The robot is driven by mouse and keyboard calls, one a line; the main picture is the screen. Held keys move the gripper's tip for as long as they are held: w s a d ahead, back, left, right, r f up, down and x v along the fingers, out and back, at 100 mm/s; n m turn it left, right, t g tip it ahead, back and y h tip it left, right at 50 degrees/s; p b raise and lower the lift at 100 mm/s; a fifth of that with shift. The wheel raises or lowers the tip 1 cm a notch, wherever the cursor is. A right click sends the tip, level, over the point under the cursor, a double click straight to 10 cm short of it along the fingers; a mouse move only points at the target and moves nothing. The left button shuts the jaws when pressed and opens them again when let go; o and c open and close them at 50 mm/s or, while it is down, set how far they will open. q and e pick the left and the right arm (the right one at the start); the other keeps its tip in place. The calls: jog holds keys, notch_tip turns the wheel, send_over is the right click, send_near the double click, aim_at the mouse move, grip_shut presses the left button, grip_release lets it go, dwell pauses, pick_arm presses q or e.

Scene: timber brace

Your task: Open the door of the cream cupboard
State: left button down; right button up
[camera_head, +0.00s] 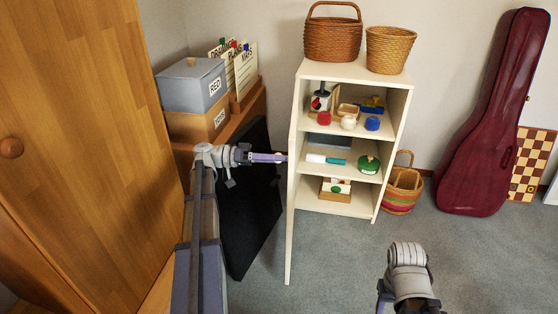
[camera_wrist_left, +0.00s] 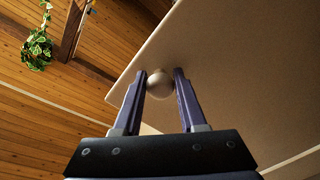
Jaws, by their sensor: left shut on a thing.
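The cream cupboard (camera_head: 343,70) stands in the middle of the head view with its shelves exposed. Its door (camera_head: 290,220) stands open on the left side, swung out toward me and seen almost edge-on. My left gripper (camera_head: 283,158) is at the outer face of the door. In the left wrist view, its two purple fingers (camera_wrist_left: 160,88) are shut on the round door knob (camera_wrist_left: 160,83), with the pale door panel (camera_wrist_left: 240,70) behind. The knob is hidden in the head view. Part of my right arm shows at the bottom right; its fingers are not visible.
Two baskets (camera_head: 333,38) stand on the cupboard, and small items sit on its shelves. A black panel (camera_head: 245,210) leans left of the door. A wooden wardrobe (camera_head: 80,130) fills the left. A striped basket (camera_head: 402,190) and red instrument case (camera_head: 490,130) stand right. Carpet in front is clear.

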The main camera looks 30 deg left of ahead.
pick_arm(q)
jog(key=shift+w, duration=0.1)
jog(key=shift+c, duration=2.3)
grip_release()
jog(key=v, duration=0.7)
jog(key=shift+a, duration=0.35)
jog(key=shift+s, duration=0.25)
